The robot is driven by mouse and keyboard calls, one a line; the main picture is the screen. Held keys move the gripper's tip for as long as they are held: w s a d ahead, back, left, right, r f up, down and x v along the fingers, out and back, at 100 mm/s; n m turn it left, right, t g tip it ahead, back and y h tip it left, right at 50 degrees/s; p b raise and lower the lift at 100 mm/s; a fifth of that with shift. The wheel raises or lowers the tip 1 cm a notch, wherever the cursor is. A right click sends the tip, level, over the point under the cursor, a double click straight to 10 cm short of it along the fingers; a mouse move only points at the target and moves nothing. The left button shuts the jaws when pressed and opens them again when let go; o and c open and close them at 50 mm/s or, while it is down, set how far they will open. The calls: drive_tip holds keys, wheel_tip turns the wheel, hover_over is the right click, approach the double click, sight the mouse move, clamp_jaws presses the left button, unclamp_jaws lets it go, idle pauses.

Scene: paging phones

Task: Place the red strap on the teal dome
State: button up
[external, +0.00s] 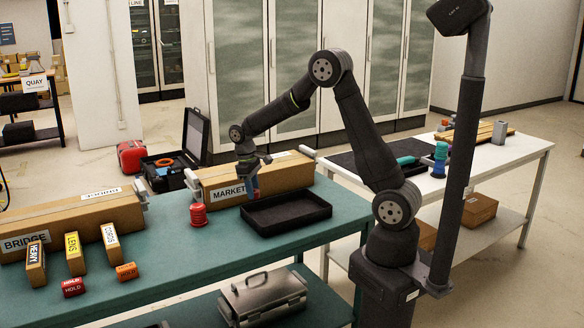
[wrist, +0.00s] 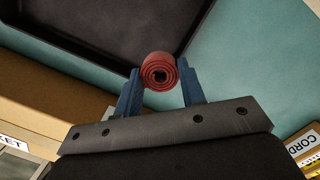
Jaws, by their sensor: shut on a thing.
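My gripper (wrist: 160,88) is shut on the red strap (wrist: 158,70), a rolled red coil held between two blue fingers in the wrist view. In the external view my gripper (external: 254,190) hangs just in front of the MARKET box, by the black tray's back left corner. The strap is too small to make out clearly there. A teal rounded piece (external: 441,150), which looks like the teal dome, sits on a blue base on the white table at right, far from my gripper.
The black tray (external: 314,208) is empty on the green table. A red ribbed stack (external: 198,216) stands left of it. The MARKET box (external: 287,172) and BRIDGE box (external: 60,220) stand behind. Small labelled blocks (external: 73,253) are at left. A teal tool (external: 408,160) lies on a dark mat at right.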

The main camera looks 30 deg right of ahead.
drive_tip(key=shift+d+r, duration=0.45)
drive_tip(key=shift+d, duration=0.35)
